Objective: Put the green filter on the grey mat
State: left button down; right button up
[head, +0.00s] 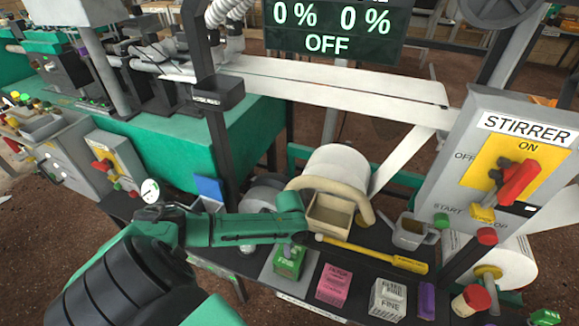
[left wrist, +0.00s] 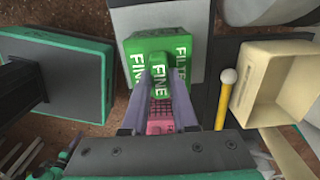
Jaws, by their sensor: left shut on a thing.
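The green filter (head: 289,263) is a small green block; in the left wrist view (left wrist: 135,68) it has white FINE and FILTER lettering and a raised grip. My left gripper (left wrist: 163,75) is shut on this grip. The grey mat (head: 268,281) shows around the block, and also in the left wrist view (left wrist: 200,42). The block is over or on the mat; I cannot tell whether its underside touches. My right gripper is not in view.
A pink filter (head: 334,285) and a white FINE filter (head: 388,299) stand to the right on the dark bench, then a purple block (head: 427,301). Behind them lie a yellow-handled tool (head: 375,255), a beige tray (head: 330,217) and a grey jug (head: 410,233). The STIRRER box (head: 480,200) stands at right.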

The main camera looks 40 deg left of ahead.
pick_arm(q)
jog(key=shift+f, duration=0.6)
jog(key=shift+f, duration=0.2)
jog(key=c, duration=0.7)
grip_release()
notch_tip(320, 180, up, 12)
jog(key=p, duration=0.2)
jog(key=shift+r+p, duration=0.25)
jog(key=shift+p, duration=0.15)
